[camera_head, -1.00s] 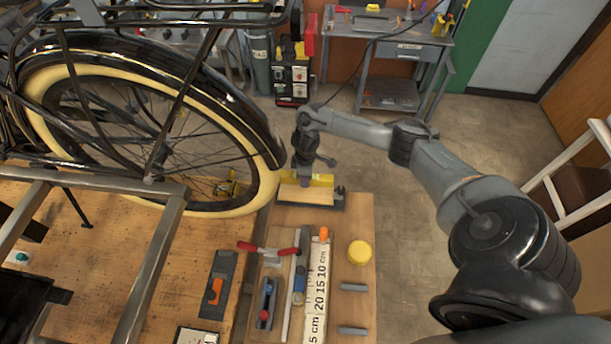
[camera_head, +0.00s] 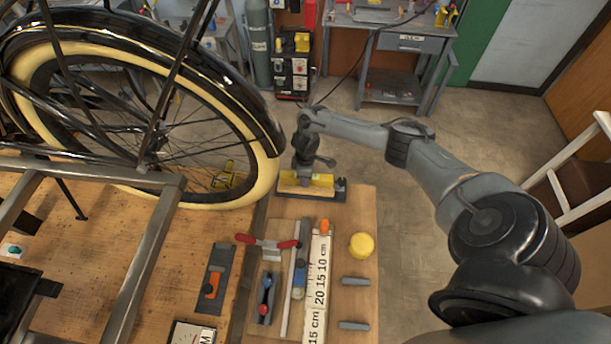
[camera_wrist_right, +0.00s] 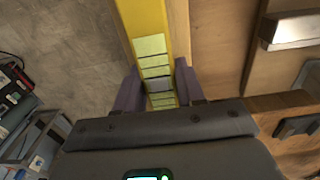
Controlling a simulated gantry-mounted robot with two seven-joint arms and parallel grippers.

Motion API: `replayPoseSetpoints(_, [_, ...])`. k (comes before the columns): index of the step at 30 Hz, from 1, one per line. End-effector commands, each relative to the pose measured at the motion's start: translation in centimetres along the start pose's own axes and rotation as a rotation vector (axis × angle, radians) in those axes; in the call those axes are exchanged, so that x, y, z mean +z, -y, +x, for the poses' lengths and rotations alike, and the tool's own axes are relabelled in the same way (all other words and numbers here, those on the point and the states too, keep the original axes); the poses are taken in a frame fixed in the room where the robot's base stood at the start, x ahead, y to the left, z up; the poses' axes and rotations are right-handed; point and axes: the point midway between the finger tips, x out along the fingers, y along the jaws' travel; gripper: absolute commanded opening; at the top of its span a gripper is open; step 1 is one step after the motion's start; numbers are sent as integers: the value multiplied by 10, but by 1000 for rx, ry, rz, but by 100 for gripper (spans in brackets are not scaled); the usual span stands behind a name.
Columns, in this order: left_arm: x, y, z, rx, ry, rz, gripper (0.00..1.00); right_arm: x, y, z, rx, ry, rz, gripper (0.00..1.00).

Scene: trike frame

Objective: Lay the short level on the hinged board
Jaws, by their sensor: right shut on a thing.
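The short level is a yellow bar (camera_head: 318,188) at the far end of the wooden tool panel. My right gripper (camera_head: 304,182) points down and is shut on its middle. In the right wrist view, the two purple fingers (camera_wrist_right: 160,88) grip both sides of the level (camera_wrist_right: 148,22). My left gripper is out of view.
The tool panel (camera_head: 352,210) holds a white ruler (camera_head: 318,285), red-handled clamp (camera_head: 268,246), yellow round tin (camera_head: 361,245) and grey bars (camera_head: 354,282). A bicycle wheel (camera_head: 265,175) stands close at left. Open floor (camera_head: 410,240) lies to the right.

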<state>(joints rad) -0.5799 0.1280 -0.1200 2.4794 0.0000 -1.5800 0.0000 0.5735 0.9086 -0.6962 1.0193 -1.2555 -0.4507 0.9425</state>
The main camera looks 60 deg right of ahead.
Motion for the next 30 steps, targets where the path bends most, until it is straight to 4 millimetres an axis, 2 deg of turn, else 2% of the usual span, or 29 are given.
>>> replayPoseSetpoints(11, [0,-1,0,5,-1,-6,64,0,0,0,0,-1,0,0])
replayPoseSetpoints(30, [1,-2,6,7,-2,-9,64,0,0,12,0,-1,0,0])
